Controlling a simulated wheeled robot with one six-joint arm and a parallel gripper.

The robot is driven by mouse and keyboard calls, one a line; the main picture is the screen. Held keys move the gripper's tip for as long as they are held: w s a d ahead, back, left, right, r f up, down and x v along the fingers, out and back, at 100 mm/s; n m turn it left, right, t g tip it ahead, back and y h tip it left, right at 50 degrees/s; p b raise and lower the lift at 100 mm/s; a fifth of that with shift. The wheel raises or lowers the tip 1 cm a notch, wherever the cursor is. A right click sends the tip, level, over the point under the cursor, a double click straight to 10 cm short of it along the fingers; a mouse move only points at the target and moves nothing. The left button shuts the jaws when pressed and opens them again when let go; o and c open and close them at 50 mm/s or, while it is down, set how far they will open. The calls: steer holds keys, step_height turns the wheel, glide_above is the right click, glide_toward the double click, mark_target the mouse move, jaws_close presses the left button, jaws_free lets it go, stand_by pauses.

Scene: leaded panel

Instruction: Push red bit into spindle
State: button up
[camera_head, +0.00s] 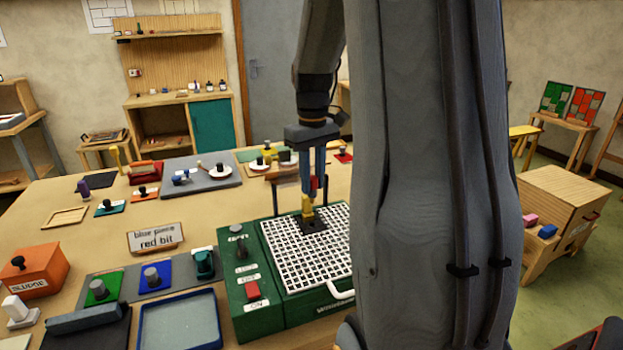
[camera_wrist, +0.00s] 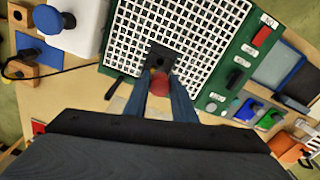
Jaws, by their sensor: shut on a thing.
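The red bit (camera_wrist: 159,83) is between my gripper's blue fingers in the wrist view. My gripper (camera_head: 312,183) is shut on it, pointing down over the green grinder. A small red part of the bit (camera_head: 315,184) shows between the fingers in the head view. Just below is a yellow upright piece (camera_head: 307,206); I cannot tell whether it belongs to the bit or the spindle. The dark square spindle base (camera_head: 314,226) sits in the white grid; it also shows in the wrist view (camera_wrist: 158,57). Whether the bit is seated in the spindle is hidden.
The green grinder (camera_head: 239,300) has a red switch (camera_head: 253,290) and a white grid top (camera_head: 297,262). A "blue piece / red bit" sign (camera_head: 155,238) stands left of it. A blue-rimmed tray (camera_head: 180,321), colored blocks and an orange sludge box (camera_head: 34,272) crowd the left.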

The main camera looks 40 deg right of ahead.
mark_target(312, 196)
steer(key=shift+f+b, duration=1.05)
steer(key=shift+f, duration=1.8)
steer(key=shift+p, duration=0.85)
steer(key=shift+f+b, duration=0.5)
steer(key=shift+f, duration=1.15)
steer(key=o, duration=1.1)
steer(key=shift+r+b, duration=1.2)
steer(key=shift+r, duration=2.75)
